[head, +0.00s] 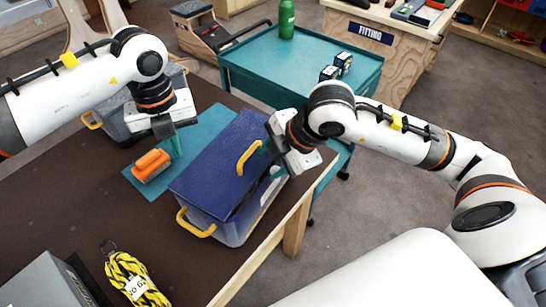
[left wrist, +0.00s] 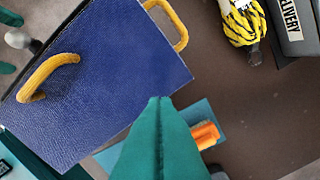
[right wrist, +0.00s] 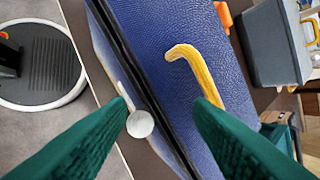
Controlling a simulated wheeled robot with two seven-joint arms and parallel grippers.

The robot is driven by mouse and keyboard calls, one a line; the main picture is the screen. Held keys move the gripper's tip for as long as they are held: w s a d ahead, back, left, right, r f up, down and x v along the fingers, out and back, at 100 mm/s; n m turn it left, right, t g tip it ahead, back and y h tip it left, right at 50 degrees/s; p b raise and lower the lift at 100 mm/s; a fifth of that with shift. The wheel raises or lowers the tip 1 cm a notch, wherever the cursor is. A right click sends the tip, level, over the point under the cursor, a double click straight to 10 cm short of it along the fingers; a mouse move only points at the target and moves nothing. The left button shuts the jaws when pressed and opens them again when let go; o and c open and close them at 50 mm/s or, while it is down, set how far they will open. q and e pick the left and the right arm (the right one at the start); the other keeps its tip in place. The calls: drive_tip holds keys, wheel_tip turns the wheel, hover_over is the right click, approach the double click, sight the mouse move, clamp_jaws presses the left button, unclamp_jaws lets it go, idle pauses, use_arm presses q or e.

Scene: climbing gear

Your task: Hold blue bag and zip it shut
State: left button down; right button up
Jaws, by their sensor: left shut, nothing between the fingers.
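The blue bag (head: 222,162) lies on the dark table, with a textured lid, yellow handles and a grey-blue lower body. Its top also shows in the left wrist view (left wrist: 105,75). In the right wrist view, a dark seam runs along the bag (right wrist: 180,60), and a pale zip pull with a round end (right wrist: 140,123) hangs beside it. My right gripper (right wrist: 163,104) is open at the bag's right side, with the pull by its left finger. My left gripper (head: 174,150) is shut and empty above the table, left of the bag; its closed fingers fill the lower left wrist view (left wrist: 160,102).
An orange object (head: 151,165) lies on a teal mat (head: 206,124) left of the bag. A yellow-black rope (head: 135,280) and grey boxes are also on the table. A teal cart (head: 270,70) with a green bottle (head: 287,18) stands behind. The table's right edge is close to the bag.

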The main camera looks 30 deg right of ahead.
drive_tip(key=v, duration=1.2)
drive_tip(key=shift+b, duration=0.4)
drive_tip(key=shift+d, duration=0.1)
